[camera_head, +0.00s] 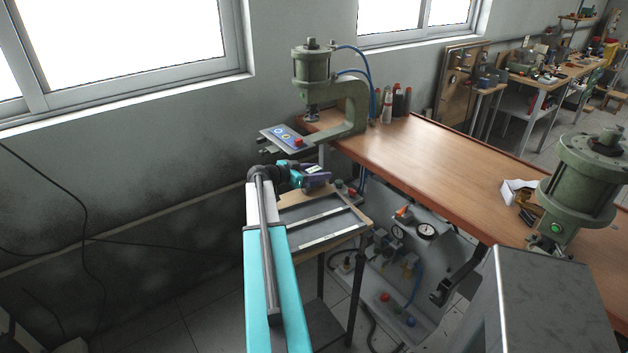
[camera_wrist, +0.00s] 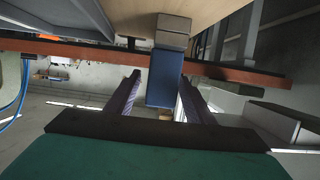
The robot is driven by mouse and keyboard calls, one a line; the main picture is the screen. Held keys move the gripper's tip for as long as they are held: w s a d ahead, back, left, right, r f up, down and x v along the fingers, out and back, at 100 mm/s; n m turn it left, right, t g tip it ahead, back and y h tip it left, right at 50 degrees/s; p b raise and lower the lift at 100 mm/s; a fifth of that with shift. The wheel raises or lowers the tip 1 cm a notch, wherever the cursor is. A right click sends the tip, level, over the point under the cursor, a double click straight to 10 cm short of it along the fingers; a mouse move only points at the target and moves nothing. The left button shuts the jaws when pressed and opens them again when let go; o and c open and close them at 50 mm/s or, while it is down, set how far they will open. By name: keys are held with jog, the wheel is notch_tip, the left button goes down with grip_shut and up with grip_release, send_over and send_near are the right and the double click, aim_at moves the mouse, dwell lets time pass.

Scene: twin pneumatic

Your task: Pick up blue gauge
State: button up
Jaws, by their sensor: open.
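In the wrist view a blue block with a grey end, which looks like the blue gauge (camera_wrist: 166,75), lies between the tips of my two purple fingers. My gripper (camera_wrist: 160,84) is open around it, with a visible gap at the left finger; contact on the right is hard to judge. In the head view my gripper (camera_head: 318,180) is over the small side table, below the green press at the left end of the bench. I cannot pick out the blue gauge in the head view.
The small side table (camera_head: 318,240) has a wooden edge and pale strips. A gauge panel (camera_head: 410,265) stands under the wooden bench (camera_head: 440,150). Another green cylinder (camera_head: 580,185) is at right.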

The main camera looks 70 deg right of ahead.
jog(key=shift+x, duration=1)
grip_shut()
